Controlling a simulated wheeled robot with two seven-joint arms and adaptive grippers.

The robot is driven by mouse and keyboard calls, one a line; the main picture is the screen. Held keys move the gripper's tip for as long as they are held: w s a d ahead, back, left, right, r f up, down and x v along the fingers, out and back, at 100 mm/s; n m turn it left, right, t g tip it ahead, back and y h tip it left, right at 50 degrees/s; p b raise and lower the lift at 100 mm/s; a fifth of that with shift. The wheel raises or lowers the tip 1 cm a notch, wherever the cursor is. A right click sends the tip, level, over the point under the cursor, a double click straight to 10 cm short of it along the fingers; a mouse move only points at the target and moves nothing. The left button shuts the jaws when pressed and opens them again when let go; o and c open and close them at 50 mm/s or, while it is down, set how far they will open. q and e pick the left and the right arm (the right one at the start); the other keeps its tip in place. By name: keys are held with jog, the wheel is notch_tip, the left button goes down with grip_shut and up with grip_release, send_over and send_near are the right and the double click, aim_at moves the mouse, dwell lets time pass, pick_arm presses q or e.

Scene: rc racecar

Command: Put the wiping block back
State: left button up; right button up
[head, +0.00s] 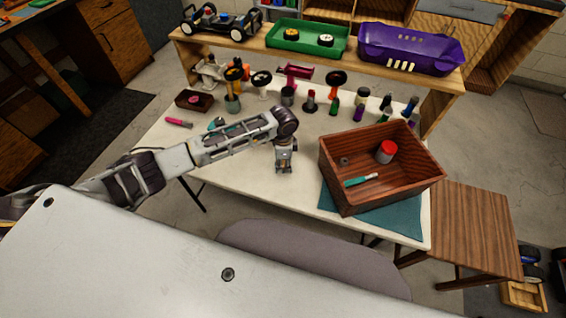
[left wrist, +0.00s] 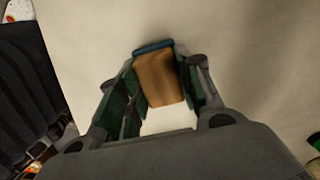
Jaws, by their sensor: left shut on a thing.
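My left gripper (head: 284,170) points down over the middle of the white table in the head view. In the left wrist view its two fingers (left wrist: 158,90) are shut on the wiping block (left wrist: 160,78), an orange-brown block with a blue edge at its far end. The pale table top shows behind it. In the head view the block is hidden by the gripper, and I cannot tell whether it touches the table. My right gripper is not in view.
A wooden box (head: 338,187) holding a red-topped jar (head: 386,152) and a teal-handled tool (head: 361,180) stands right on a teal mat (head: 405,220). Behind are several small tools, a small dark tray (head: 183,104), and a raised shelf (head: 260,48). The front table is clear.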

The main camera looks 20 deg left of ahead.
pick_arm(q)
jog(key=shift+f, duration=0.1)
jog(key=o, duration=0.9)
notch_tip(320, 180, up, 12)
jog(key=shift+r, duration=0.15)
dwell(0.5)
dwell(0.4)
